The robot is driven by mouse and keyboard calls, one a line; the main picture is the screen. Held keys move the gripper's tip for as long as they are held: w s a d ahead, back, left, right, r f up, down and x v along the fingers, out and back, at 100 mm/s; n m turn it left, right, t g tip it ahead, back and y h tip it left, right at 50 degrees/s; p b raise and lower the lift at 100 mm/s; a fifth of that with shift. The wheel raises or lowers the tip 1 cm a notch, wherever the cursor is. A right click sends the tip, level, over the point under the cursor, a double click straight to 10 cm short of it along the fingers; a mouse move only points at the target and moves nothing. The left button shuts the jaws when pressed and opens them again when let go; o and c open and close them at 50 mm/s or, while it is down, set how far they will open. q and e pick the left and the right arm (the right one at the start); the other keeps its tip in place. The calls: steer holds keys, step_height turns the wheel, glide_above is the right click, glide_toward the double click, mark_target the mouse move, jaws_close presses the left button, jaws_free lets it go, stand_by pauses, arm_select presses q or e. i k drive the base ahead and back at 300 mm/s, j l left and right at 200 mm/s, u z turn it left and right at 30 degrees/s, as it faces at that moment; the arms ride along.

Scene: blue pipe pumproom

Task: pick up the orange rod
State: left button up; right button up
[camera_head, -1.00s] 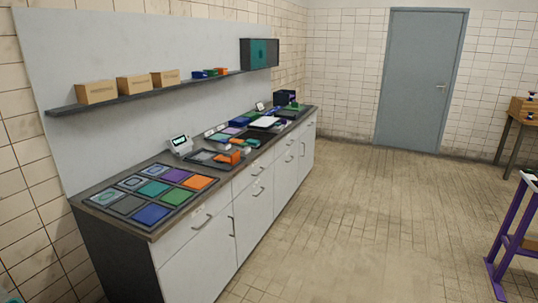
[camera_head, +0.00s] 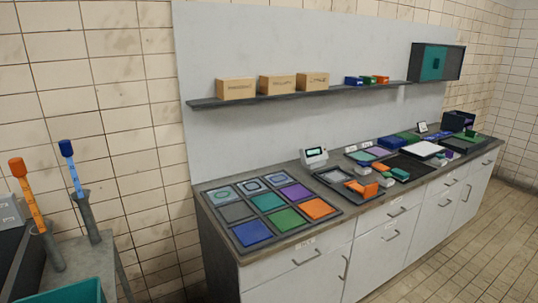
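An orange rod (camera_head: 33,204) with a block-shaped orange head stands at the far left of the head view. Its lower end is in a grey tube holder (camera_head: 52,252), and it leans slightly. A similar blue rod (camera_head: 72,167) stands to its right in a second grey holder (camera_head: 88,218). Neither of my grippers shows in the view.
A grey table (camera_head: 80,257) carries the holders, with a teal bin (camera_head: 80,293) at its front. A long counter (camera_head: 275,240) with colored mats and small parts runs to the right. A shelf (camera_head: 300,94) holds cardboard boxes. Floor at the right is clear.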

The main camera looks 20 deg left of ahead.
mark_target(17, 166)
steer(key=i+u, duration=0.15)
steer(key=u, duration=0.3)
steer(key=i+l+u, duration=0.1)
steer(key=u, duration=0.35)
steer(key=i+l+u, duration=0.15)
steer(key=u, duration=0.3)
steer(key=i+l+u, duration=0.1)
steer(key=u, duration=0.4)
steer(key=l+u, duration=0.45)
steer(key=i+l+u, duration=0.1)
steer(key=u, duration=0.35)
